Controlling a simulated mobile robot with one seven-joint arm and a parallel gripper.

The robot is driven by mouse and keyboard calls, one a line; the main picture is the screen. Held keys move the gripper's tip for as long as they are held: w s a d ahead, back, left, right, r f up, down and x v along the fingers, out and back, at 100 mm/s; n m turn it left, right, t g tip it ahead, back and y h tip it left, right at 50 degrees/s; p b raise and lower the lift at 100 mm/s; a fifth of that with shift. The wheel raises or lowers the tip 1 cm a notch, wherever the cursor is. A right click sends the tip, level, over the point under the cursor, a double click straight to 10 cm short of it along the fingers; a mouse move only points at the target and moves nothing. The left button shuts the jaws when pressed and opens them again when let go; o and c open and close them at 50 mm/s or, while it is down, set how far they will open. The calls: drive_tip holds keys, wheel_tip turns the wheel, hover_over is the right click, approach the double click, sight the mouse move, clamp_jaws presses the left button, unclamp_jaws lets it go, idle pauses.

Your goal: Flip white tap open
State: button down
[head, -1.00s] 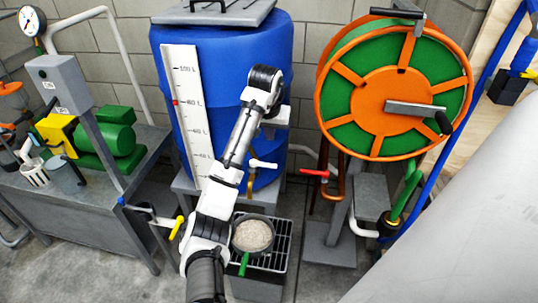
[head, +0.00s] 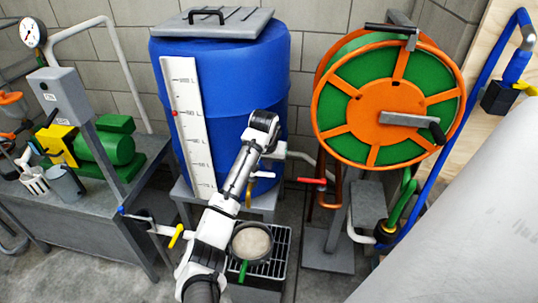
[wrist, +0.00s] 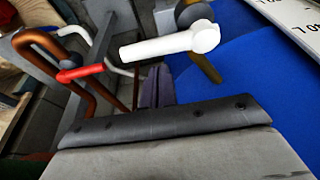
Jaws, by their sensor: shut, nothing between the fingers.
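The white tap lever (wrist: 165,46) shows in the wrist view, reaching left from its round pivot above a brass-coloured spout on the blue barrel. In the head view the white tap (head: 264,174) is small, low on the barrel's front, with its lever pointing right. My gripper (wrist: 159,75) is shut and empty; its dark fingertips lie side by side just below the lever in the wrist view. I cannot tell whether they touch it. In the head view my gripper's hand (head: 276,150) is just above the tap, and its fingertips are not clear.
The blue barrel (head: 235,85) stands behind the tap. A red-handled valve (head: 312,181) and orange-green hose reel (head: 388,105) are to the right. A pan (head: 252,243) sits on a grated box below. A yellow-handled valve (head: 176,236) is at the left.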

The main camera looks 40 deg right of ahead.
drive_tip(key=shift+s+a+r, duration=0.2)
drive_tip(key=shift+s+a, duration=0.45)
drive_tip(key=shift+a, duration=0.05)
